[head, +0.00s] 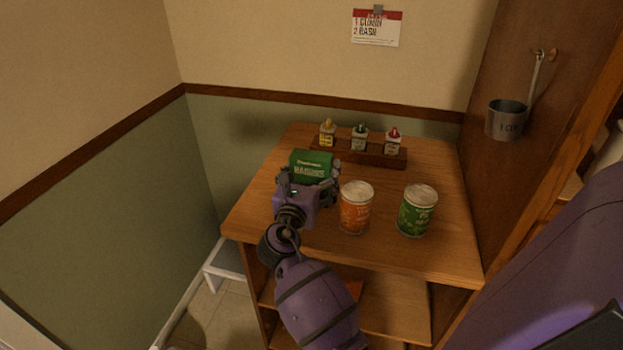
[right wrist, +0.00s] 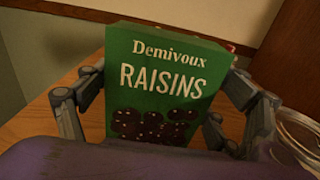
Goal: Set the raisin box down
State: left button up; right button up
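The green raisin box (head: 311,162) is at the left part of the wooden counter top, in front of the bottle rack. In the right wrist view the box (right wrist: 160,75) stands between the two fingers of my right gripper (right wrist: 158,105), its "RAISINS" face toward the camera. My right gripper (head: 308,185) is shut on the box, one finger against each side. The bottom of the box is hidden behind the gripper, so I cannot tell whether it touches the counter. My left gripper is not in view.
An orange can (head: 355,212) stands just right of my gripper, and a green can (head: 416,213) farther right. A wooden rack (head: 368,156) with three small bottles is behind. A metal cup (head: 506,120) hangs on the right panel. The counter's back right is clear.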

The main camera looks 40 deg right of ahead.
aim_at(309, 164)
jog(key=c, duration=1)
jog(key=shift+r, duration=0.6)
notch_tip(309, 164, up, 3)
jog(key=shift+f+p, duration=0.15)
jog(key=shift+p, duration=0.15)
jog(key=s+a+r+p, duration=0.1)
jog(key=s+a+r, duration=0.8)
jog(key=a, duration=0.2)
jog(key=w+a+r+n+t+y, duration=0.2)
jog(key=a+r+n+t+y, duration=0.1)
jog(key=a+r+y, duration=0.1)
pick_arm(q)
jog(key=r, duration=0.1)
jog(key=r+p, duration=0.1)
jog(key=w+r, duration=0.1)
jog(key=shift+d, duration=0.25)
pick_arm(e)
jog(key=s+a+f+n+t+y, duration=0.1)
jog(key=s+a+f+n+y, duration=0.1)
jog(key=s+f+y, duration=0.1)
jog(key=s+a+f+n+t+y, duration=0.1)
jog(key=s+a+f+n+y, duration=0.1)
jog(key=s+f, duration=0.3)
jog(key=s+a+f+n+t+y, duration=0.1)
jog(key=s+a+f+n+y, duration=0.1)
jog(key=s+f+n+y, duration=0.1)
jog(key=shift+s+a+f+y, duration=0.2)
jog(key=shift+s+f+y, duration=0.75)
jog(key=shift+f, duration=0.1)
